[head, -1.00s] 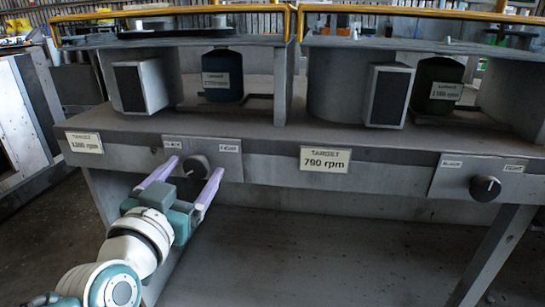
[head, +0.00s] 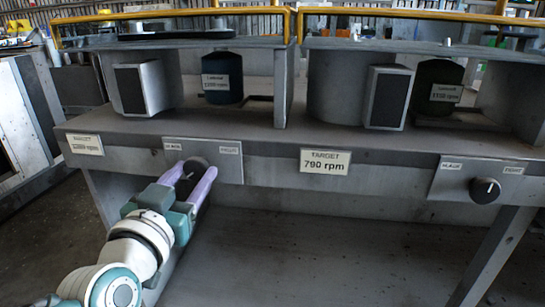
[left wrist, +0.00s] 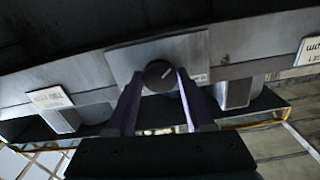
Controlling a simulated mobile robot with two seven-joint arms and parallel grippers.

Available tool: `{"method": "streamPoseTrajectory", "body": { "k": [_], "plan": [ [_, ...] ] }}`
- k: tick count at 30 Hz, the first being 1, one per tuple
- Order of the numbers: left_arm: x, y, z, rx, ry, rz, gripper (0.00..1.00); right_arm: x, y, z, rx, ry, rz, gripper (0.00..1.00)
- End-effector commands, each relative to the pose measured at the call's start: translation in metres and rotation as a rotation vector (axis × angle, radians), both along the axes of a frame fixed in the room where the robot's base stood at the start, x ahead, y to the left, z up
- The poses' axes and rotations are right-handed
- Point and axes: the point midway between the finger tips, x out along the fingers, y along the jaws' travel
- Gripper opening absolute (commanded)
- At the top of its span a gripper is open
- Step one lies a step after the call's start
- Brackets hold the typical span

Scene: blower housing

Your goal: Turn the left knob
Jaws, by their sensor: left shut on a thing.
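The left knob (head: 196,164) is a dark round dial on a grey plate (head: 229,172) on the bench front. In the left wrist view the fingertips (left wrist: 158,82) flank the knob. The gripper partly hides the knob in the head view. My right gripper is not in view.
A second knob (head: 485,190) sits on a plate at the right. Target cards reading 790 rpm (head: 325,162) and another at the left (head: 85,145) are on the bench front. Blower housings (head: 142,88) stand on the bench (head: 250,137). The space below the bench front is open.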

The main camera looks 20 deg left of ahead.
Motion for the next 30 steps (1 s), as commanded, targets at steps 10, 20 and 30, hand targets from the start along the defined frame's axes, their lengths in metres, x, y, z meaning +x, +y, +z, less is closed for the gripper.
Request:
{"method": "streamPoseTrajectory", "body": {
  "k": [10, 20, 30],
  "plan": [
    [0.0000, 0.0000, -0.0004, -0.112, -0.025, 0.000, 0.00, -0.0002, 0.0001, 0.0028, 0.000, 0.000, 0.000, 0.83],
    [-0.0001, 0.0000, -0.0003, -0.111, -0.026, 0.000, 0.80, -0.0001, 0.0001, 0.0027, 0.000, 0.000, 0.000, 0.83],
    [-0.0043, -0.0010, 0.0002, -0.110, -0.024, 0.000, 0.83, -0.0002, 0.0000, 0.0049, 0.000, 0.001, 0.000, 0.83]
  ]
}}
